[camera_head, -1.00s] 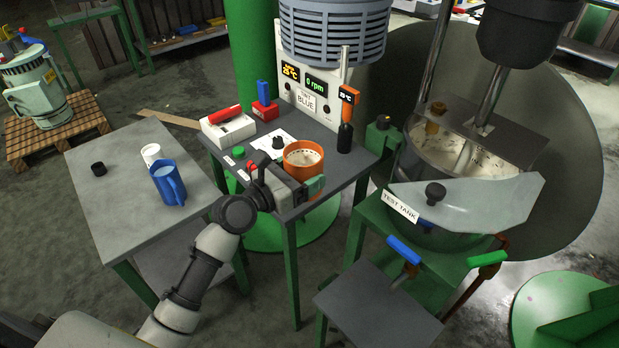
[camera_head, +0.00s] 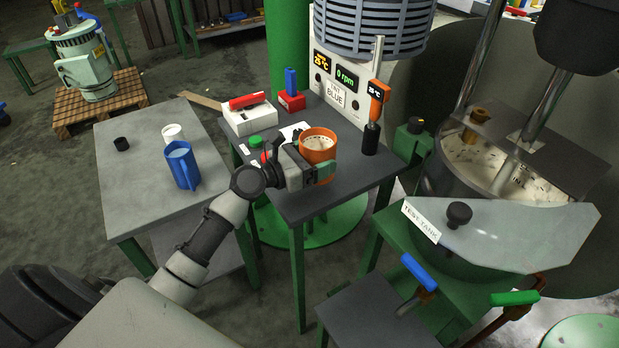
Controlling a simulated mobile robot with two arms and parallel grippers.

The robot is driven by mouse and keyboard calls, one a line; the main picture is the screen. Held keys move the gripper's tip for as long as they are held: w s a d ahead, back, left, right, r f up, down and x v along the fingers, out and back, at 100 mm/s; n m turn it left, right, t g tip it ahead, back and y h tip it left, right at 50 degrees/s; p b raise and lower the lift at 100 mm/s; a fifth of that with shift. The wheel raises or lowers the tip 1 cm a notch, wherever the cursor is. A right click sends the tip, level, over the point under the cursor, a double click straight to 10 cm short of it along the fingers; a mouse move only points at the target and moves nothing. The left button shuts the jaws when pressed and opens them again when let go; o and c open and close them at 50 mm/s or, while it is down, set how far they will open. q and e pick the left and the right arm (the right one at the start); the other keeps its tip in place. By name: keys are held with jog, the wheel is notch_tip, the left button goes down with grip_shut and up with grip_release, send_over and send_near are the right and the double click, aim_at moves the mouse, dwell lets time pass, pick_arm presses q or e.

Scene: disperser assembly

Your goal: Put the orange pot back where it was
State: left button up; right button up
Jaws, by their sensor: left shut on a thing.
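The orange pot (camera_head: 319,146) is upright at the small dark table (camera_head: 330,200) under the control panel, with pale, speckled contents at its top. My left gripper (camera_head: 312,172) reaches in from the left and is shut on the near side of the pot. Its fingers hide part of the pot's lower wall, and I cannot tell whether the base touches the tabletop. My right gripper is not in view.
A red-and-white device (camera_head: 248,116), a red block with a blue handle (camera_head: 291,92) and an orange thermometer (camera_head: 376,100) stand around the pot. The left table (camera_head: 130,200) holds a blue jug (camera_head: 182,166). The test tank (camera_head: 500,228) is at right.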

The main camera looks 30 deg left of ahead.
pick_arm(q)
jog(key=shift+w+a+f, duration=0.25)
jog(key=shift+a+f, duration=0.3)
jog(key=shift+a, duration=0.35)
jog(key=shift+a+f+b, duration=0.1)
jog(key=shift+f+b, duration=0.65)
jog(key=shift+f, duration=1.25)
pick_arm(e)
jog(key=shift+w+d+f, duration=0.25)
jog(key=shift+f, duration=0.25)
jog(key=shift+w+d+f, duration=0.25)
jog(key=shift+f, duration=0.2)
pick_arm(q)
jog(key=o, duration=1)
jog(key=shift+f, duration=0.15)
jog(key=shift+c, duration=0.2)
jog(key=shift+r, duration=0.25)
jog(key=b+v, duration=0.1)
jog(key=v, duration=1.1)
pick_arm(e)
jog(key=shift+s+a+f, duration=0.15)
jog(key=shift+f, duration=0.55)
